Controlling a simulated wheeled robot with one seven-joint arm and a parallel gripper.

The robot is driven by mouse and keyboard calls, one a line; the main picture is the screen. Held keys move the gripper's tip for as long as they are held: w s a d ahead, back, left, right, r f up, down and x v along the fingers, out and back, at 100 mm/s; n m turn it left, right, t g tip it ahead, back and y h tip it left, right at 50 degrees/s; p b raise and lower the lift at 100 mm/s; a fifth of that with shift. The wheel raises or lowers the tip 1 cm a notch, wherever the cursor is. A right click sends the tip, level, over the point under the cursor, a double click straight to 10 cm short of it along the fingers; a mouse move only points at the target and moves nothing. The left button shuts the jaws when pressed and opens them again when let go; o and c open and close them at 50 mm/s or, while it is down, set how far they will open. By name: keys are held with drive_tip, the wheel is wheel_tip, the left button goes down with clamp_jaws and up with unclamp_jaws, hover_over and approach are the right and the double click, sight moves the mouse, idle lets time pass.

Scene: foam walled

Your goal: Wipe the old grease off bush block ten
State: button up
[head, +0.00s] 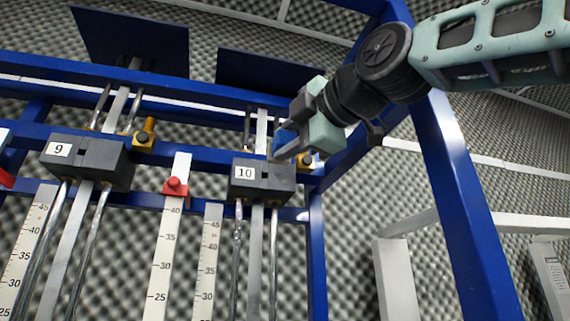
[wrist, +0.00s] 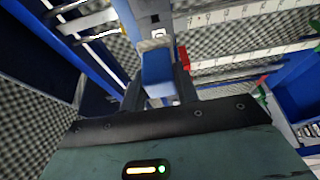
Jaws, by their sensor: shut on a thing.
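Bush block ten (head: 262,180) is a dark grey block with a white "10" label. It sits on two bright rods at the right of the blue frame. My gripper (head: 287,143) is just above and behind the block's right part in the head view. It is shut on a small blue block-like thing (head: 284,139). In the wrist view the blue thing (wrist: 157,75) stands between my fingers, with a pale grey end pointing away. I cannot tell whether it touches the block. No grease can be made out.
Block nine (head: 85,162) stands to the left, with a yellow fitting (head: 146,132) beside it. A red clamp (head: 175,188) sits on a scale between the blocks. A blue upright (head: 455,190) stands right of my gripper. Dark panels (head: 265,70) rise behind.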

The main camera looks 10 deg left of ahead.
drive_tip(key=w+a+p, duration=0.2)
drive_tip(key=w, duration=0.4)
drive_tip(key=shift+a+p, duration=0.35)
drive_tip(key=shift+w+a+p, duration=0.25)
drive_tip(key=shift+w+p, duration=0.05)
drive_tip(key=shift+w, duration=0.2)
drive_tip(key=shift+w+a+p, duration=0.2)
drive_tip(key=shift+w+p, duration=0.05)
drive_tip(key=shift+w, duration=0.2)
idle(0.8)
